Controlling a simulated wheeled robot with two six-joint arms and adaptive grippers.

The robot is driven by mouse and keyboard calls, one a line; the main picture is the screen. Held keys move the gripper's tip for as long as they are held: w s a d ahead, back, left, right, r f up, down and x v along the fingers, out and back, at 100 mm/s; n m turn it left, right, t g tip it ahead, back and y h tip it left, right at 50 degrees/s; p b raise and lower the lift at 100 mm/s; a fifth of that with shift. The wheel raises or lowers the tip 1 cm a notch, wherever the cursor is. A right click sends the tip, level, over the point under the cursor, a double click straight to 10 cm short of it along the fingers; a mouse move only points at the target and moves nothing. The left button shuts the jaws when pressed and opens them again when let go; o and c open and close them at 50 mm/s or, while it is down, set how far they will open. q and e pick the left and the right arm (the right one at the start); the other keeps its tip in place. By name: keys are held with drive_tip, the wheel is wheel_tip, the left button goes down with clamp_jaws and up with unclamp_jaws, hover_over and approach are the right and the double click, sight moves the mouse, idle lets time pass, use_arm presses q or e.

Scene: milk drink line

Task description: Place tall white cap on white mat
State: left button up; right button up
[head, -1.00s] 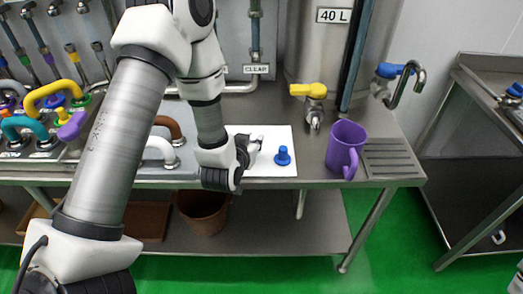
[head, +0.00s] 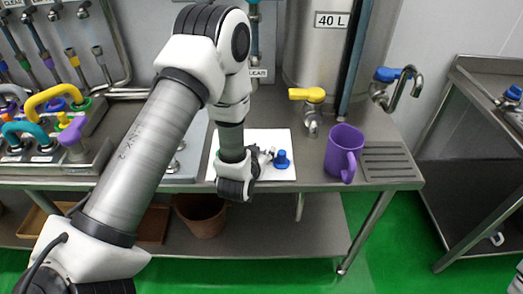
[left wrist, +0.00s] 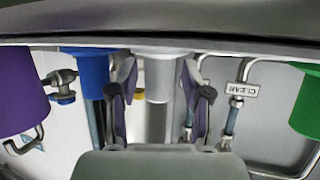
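The white mat (head: 285,137) lies flat on the steel counter, partly hidden by my left arm. My left gripper (head: 268,154) is low over the mat, just left of a blue cap (head: 283,162). In the upside-down left wrist view, its fingers (left wrist: 158,95) stand apart on either side of a pale upright cylinder (left wrist: 160,75), which looks like the tall white cap. Narrow gaps seem to show beside it. The cylinder's base appears to be at the mat, but contact is hard to tell. My right gripper is not in view.
A purple mug (head: 344,150) stands right of the mat, beside a drain grate (head: 390,163). It also shows in the wrist view (left wrist: 20,90). A green object (left wrist: 307,105) stands on the other side. A yellow-handled tap (head: 308,95) is behind. Coloured handles crowd the left.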

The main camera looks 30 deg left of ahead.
use_arm(q)
drive_tip(key=shift+r, duration=0.25)
drive_tip(key=shift+s+d, duration=0.1)
drive_tip(key=shift+s, duration=0.25)
drive_tip(key=b+v, duration=0.1)
drive_tip(key=v, duration=0.5)
drive_tip(key=shift+s+f+b, duration=0.1)
drive_tip(key=shift+b, duration=0.2)
drive_tip(key=p+v, duration=0.5)
drive_tip(key=p, duration=0.3)
drive_tip(key=s+d+f+m+g+h, duration=0.1)
drive_tip(key=s+d+f+g, duration=0.1)
drive_tip(key=s+f+g, duration=0.4)
drive_tip(key=s+d+f+m+g+h, duration=0.1)
drive_tip(key=s+d+f+g+h, duration=0.1)
drive_tip(key=s+f+g, duration=0.5)
drive_tip(key=s+f, duration=0.4)
drive_tip(key=s, duration=0.4)
drive_tip(key=shift+d+f, duration=0.2)
drive_tip(key=shift+d, duration=0.05)
